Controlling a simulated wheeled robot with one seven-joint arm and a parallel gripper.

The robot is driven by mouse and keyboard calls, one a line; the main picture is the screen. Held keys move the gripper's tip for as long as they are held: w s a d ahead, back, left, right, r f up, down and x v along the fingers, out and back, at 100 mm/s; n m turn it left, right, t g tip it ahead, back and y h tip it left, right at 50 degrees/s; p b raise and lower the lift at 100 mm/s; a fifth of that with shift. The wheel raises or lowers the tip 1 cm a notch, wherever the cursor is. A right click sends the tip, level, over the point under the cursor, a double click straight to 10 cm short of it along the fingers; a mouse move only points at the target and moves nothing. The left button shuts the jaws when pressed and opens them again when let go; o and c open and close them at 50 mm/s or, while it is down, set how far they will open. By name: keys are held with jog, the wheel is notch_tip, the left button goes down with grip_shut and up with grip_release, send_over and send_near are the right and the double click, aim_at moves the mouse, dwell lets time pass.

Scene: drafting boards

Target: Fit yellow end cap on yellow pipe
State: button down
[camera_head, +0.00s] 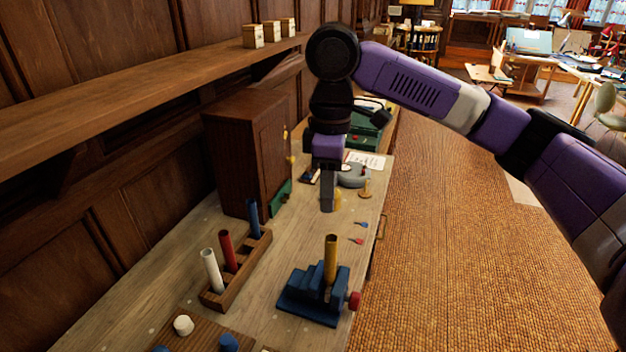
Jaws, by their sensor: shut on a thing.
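The yellow pipe (331,259) stands upright in a blue vise (313,294) with a red knob, on the wooden bench. Its top end looks open and bare. My gripper (328,207) points down above the bench, beyond the pipe and higher in the picture, apart from it. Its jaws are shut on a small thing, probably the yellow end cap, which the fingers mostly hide. A small yellow shape (338,199) shows just right of the fingertips; I cannot tell whether it is in the jaws or behind them.
A wooden rack (236,271) left of the vise holds white, red and blue pipes. A white cap (183,325) and a blue cap (229,342) are at the front left. A brown cabinet (243,152) stands behind. Small red-blue items (357,239) lie near the bench's right edge.

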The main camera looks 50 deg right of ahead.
aim_at(330, 238)
jog(key=shift+s+a+f+n, duration=0.1)
jog(key=shift+s+a+n, duration=0.3)
jog(key=shift+n, duration=0.4)
jog(key=shift+d, duration=0.15)
notch_tip(330, 238, down, 7)
jog(key=b, duration=0.6)
jog(key=shift+r, duration=0.2)
jog(key=shift+f+b, duration=0.7)
jog(key=shift+f, duration=1.1)
jog(key=c, duration=0.9)
grip_release()
jog(key=shift+o, duration=0.2)
